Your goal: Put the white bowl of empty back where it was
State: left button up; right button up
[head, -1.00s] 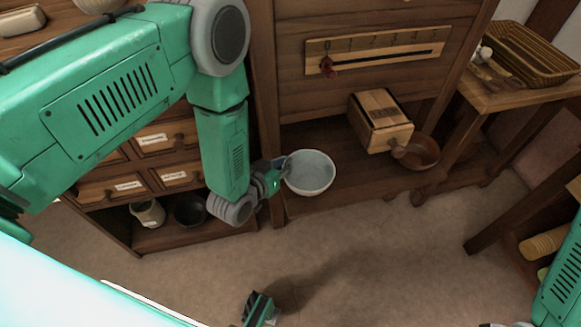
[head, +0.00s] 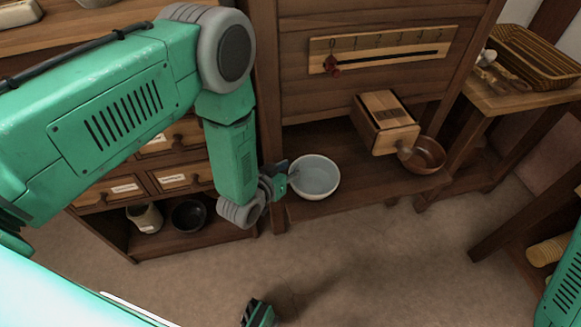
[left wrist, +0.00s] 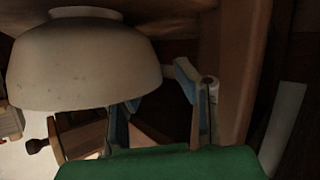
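The white bowl (head: 315,180) stands upright on the low wooden shelf under the cabinet front. It looks empty inside. My left gripper (head: 287,174) is at its left rim. In the left wrist view the bowl (left wrist: 85,65) appears upside down and large. My left fingers (left wrist: 160,105) stand apart there, with a gap between them. One finger is partly hidden behind the bowl wall; the other is clear of it. Whether a finger touches the bowl I cannot tell. What seems to be my right gripper (head: 258,313) is at the bottom edge, its fingers unclear.
A wooden drawer box (head: 387,122) juts out above a brown bowl (head: 424,156) right of the white one. A slider scale (head: 385,50) is above. Small labelled drawers, a cream pot (head: 145,217) and a dark bowl (head: 188,215) are left. A wicker tray (head: 535,58) sits right.

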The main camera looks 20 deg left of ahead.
pick_arm(q)
jog(key=shift+r, duration=0.15)
jog(key=shift+s+r, duration=0.1)
jog(key=shift+s, duration=0.15)
jog(key=s+a+r+g+y+p, duration=0.1)
jog(key=s+a+g, duration=0.2)
jog(key=s, duration=0.7)
jog(key=s+a+r+g+y+p, duration=0.1)
jog(key=s+g, duration=0.4)
jog(key=s, duration=0.6)
jog(key=s+a+r+g+y+p, duration=0.1)
jog(key=s+a+g, duration=0.3)
jog(key=s, duration=0.7)
jog(key=shift+a+g+p, duration=0.4)
jog(key=shift+a+p, duration=0.35)
jog(key=shift+a, duration=0.35)
jog(key=shift+r, duration=0.1)
